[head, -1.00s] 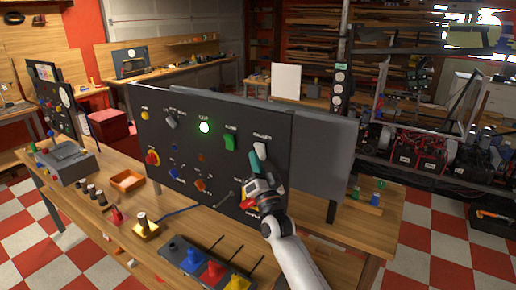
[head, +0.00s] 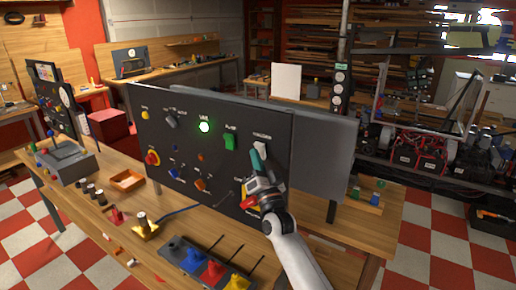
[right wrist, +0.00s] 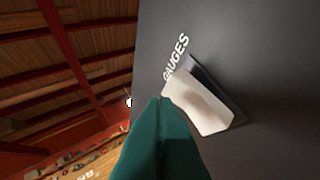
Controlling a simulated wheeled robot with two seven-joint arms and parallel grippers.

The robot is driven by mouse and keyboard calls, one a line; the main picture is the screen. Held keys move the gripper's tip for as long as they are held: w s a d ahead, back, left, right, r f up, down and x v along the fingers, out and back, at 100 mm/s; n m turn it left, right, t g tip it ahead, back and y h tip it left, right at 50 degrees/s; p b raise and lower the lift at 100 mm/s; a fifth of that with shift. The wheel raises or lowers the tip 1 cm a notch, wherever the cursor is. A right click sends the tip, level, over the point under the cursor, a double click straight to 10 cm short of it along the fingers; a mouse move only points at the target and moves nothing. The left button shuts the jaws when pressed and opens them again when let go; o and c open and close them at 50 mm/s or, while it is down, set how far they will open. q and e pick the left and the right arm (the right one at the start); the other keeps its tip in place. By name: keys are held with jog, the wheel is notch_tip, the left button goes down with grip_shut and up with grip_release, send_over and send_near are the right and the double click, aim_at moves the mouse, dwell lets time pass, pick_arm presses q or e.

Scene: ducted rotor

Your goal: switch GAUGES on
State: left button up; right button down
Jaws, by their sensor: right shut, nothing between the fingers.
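The GAUGES switch (head: 262,147) is a white rocker at the upper right of the dark upright panel (head: 215,165). In the right wrist view the white rocker (right wrist: 203,108) stands out tilted from its dark housing, next to the white word GAUGES (right wrist: 176,58). My right gripper (head: 255,158) has teal fingers, shut and empty, at the lower left edge of the rocker. In the right wrist view the fingertips (right wrist: 160,102) overlap or nearly meet the rocker's label-side end; I cannot tell whether they touch. My left gripper is not in view.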

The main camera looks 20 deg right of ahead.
jog(key=shift+w+d+r, duration=0.25)
jog(key=shift+w+d, duration=0.1)
jog(key=shift+d, duration=0.1)
dwell(0.8)
dwell(0.3)
jog(key=shift+s+a+f, duration=0.35)
jog(key=shift+s+a, duration=0.2)
jog(key=shift+a, duration=0.15)
jog(key=s+a+f, duration=0.2)
jog(key=a, duration=0.1)
jog(key=shift+s+a+f+p, duration=0.1)
jog(key=shift+s+a+p, duration=0.2)
jog(key=shift+s, duration=0.1)
dwell(0.4)
